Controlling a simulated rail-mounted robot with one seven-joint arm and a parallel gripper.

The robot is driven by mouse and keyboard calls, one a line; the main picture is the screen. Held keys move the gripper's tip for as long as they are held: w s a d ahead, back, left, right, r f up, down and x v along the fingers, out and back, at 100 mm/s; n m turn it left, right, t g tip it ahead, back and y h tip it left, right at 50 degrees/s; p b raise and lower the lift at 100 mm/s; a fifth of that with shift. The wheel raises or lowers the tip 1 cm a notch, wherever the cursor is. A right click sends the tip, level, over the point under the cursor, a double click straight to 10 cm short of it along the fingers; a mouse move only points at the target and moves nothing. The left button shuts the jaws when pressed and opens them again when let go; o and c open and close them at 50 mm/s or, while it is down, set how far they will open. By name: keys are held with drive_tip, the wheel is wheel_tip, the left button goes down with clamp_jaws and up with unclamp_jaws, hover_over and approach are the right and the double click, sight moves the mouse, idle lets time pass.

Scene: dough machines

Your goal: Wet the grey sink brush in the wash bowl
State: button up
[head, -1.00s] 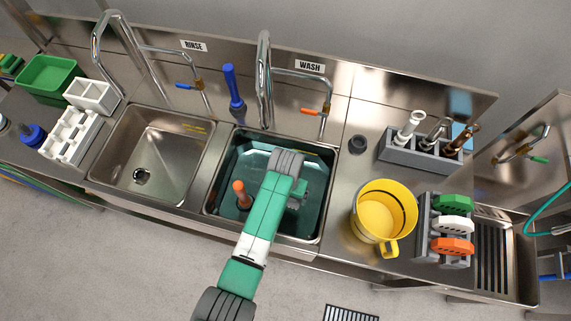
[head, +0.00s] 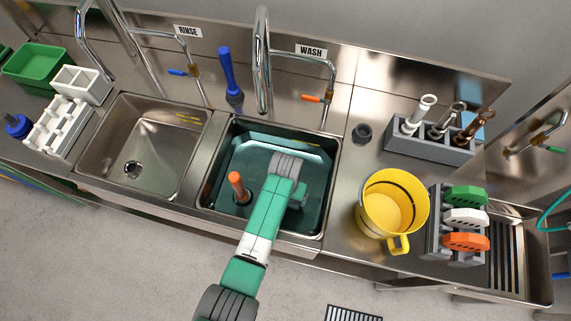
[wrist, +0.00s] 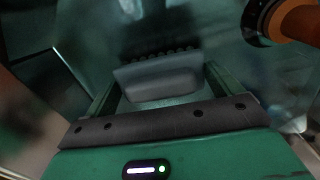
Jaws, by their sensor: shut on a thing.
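The wash bowl (head: 324,200) is the square sink under the WASH sign, with teal water in it. My gripper (wrist: 158,88) is shut on the grey sink brush (wrist: 160,76), whose dark bristles show along its far edge. In the head view my arm reaches down over the bowl, and its wrist hides the jaws and the brush. The wrist view shows the brush low in the bowl against the teal; I cannot tell how deep the bristles are in the water.
An orange-handled tool (head: 238,187) stands in the bowl left of my arm and shows close by at the wrist view's upper right (wrist: 290,20). A tall tap (head: 262,60) and a blue-handled brush (head: 229,75) stand behind. A yellow jug (head: 392,205) is to the right.

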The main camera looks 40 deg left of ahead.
idle(0.3)
drive_tip(key=shift+s+a, duration=0.3)
drive_tip(key=shift+a, duration=0.25)
drive_tip(key=shift+w+d, duration=0.1)
drive_tip(key=shift+d, duration=0.1)
drive_tip(key=shift+w+d+p, duration=0.25)
drive_tip(key=shift+d+p, duration=0.05)
drive_tip(key=shift+d, duration=0.1)
drive_tip(key=shift+r, duration=0.1)
wheel_tip(320, 180, up, 17)
drive_tip(key=p, duration=1.6)
drive_tip(key=shift+f, duration=0.2)
idle(0.4)
